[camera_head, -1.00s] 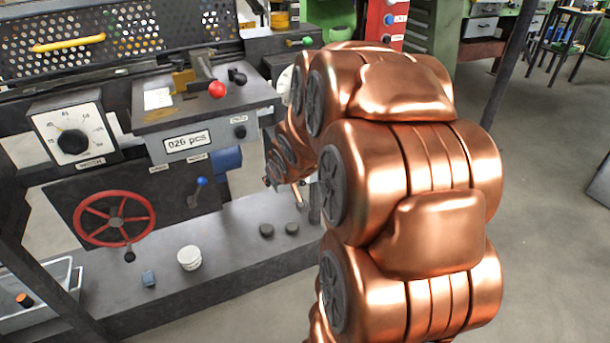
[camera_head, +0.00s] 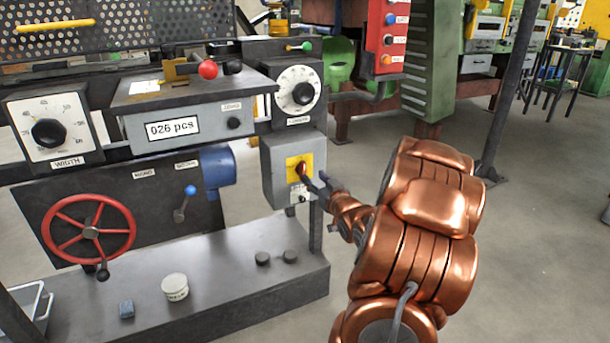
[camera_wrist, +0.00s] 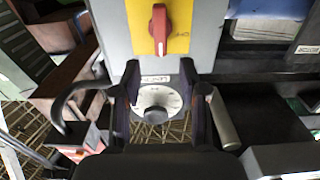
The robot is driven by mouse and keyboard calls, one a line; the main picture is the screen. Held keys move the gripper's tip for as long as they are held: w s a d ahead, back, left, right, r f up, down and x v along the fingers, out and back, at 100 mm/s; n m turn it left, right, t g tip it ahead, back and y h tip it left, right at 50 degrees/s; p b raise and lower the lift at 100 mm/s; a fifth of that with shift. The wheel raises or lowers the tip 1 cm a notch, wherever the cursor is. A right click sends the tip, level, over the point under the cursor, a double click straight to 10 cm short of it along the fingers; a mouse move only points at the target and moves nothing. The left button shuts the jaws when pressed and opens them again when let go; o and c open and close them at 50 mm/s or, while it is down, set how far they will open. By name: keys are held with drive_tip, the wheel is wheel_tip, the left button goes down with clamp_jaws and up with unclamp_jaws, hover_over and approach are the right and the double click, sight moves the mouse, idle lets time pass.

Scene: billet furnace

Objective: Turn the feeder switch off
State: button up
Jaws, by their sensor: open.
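A red rotary switch (camera_head: 301,168) sits on a yellow plate on the front of a grey box (camera_head: 280,185) in the head view. In the wrist view the red switch (camera_wrist: 159,28) is at the top, its handle upright in the picture, with a marking beside it that looks like "OFF". No label naming it as the feeder is legible. My gripper (camera_head: 323,182) is just right of the switch in the head view, its tips close to the box. In the wrist view my gripper (camera_wrist: 158,75) is open, with nothing held between its fingers. Contact with the switch cannot be told.
A white dial (camera_head: 298,90) is above the box; it also shows between the fingers in the wrist view (camera_wrist: 156,102). A blue-knobbed lever (camera_head: 185,202) and a red handwheel (camera_head: 88,230) are to the left. Open floor (camera_head: 290,320) lies in front.

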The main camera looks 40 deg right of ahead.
sight(304, 169)
drive_tip(key=shift+b+x, duration=0.6)
drive_tip(key=shift+x, duration=2.95)
clamp_jaws()
